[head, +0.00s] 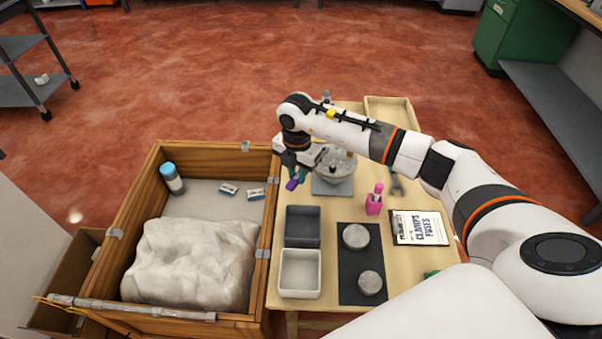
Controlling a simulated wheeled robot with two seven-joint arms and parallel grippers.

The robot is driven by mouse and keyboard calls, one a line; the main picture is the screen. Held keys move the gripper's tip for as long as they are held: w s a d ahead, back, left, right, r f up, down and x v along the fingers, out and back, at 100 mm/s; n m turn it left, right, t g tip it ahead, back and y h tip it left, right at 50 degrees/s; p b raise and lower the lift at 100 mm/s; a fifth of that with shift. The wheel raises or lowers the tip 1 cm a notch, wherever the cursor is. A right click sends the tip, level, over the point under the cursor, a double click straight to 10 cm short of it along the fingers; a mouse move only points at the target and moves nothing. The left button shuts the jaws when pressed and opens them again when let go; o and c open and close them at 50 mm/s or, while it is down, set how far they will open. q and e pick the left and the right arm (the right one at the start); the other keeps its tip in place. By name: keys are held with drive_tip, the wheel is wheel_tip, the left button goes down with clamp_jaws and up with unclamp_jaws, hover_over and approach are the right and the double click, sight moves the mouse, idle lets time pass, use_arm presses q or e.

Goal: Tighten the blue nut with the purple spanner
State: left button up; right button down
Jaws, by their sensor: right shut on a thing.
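My right gripper (296,176) reaches over the left part of the table from the right and is shut on a small purple piece, the visible part of the purple spanner (292,184). The rest of the spanner is hidden by the gripper. Just right of the gripper stands a round grey metal assembly (338,168) on a grey base plate (333,188), with small knobs on its top. My arm partly covers it. I cannot make out the blue nut. I cannot tell whether the spanner touches the assembly. My left gripper is not in view.
A wooden crate (143,208) left of the table holds a crumpled pale sheet, a blue-capped bottle and two small boxes.

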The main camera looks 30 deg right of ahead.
drive_tip(key=shift+w+a+m, duration=0.25)
drive_tip(key=shift+w+m, duration=0.15)
drive_tip(key=shift+w+a+m+b, duration=0.15)
drive_tip(key=shift+w+a+m, duration=0.05)
drive_tip(key=shift+w+m, duration=0.4)
drive_tip(key=shift+w+a+m+b, duration=0.15)
drive_tip(key=shift+w+m, duration=0.35)
drive_tip(key=shift+w, duration=0.2)
drive_tip(key=shift+w+a+m+b, duration=0.15)
drive_tip(key=shift+w+m+b, duration=0.3)
drive_tip(key=shift+w+m, duration=0.75)
